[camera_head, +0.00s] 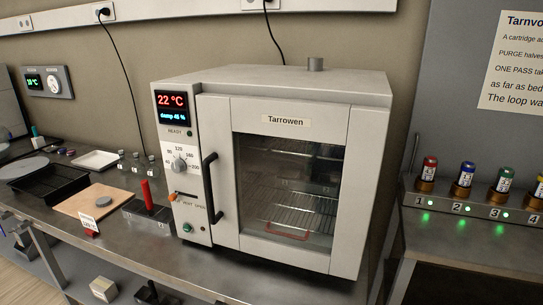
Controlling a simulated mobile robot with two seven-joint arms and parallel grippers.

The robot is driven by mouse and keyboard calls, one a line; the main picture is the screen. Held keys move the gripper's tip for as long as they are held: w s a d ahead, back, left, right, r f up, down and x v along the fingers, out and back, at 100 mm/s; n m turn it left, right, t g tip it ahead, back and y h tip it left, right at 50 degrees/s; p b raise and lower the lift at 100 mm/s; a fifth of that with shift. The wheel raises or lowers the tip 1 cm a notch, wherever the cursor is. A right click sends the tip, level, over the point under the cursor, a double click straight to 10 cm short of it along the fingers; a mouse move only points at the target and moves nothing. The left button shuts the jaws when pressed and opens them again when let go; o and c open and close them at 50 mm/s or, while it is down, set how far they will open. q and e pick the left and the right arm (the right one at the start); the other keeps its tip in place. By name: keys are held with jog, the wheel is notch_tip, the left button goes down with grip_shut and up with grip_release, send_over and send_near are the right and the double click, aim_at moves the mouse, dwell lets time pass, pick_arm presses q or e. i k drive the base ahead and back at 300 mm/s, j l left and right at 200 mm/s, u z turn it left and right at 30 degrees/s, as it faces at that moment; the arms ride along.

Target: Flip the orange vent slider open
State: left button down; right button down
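The orange vent slider (172,198) is a small knob on the front control panel of the grey Tarrowen oven (285,95). It sits at the left end of a short slot, with small lettering that seems to read "VENT OPEN" just below and to the right. The oven door (290,180) is shut, with a black vertical handle (209,188) close to the right of the panel. Neither of my grippers shows in the head view.
The panel also has a dial (179,165), a display reading 22 °C (171,100) and a green button (187,228). A dark block with a red upright handle (147,194) stands left of the oven. A numbered cartridge rack (475,208) is at right.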

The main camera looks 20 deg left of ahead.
aim_at(172, 197)
jog(key=u, duration=1.3)
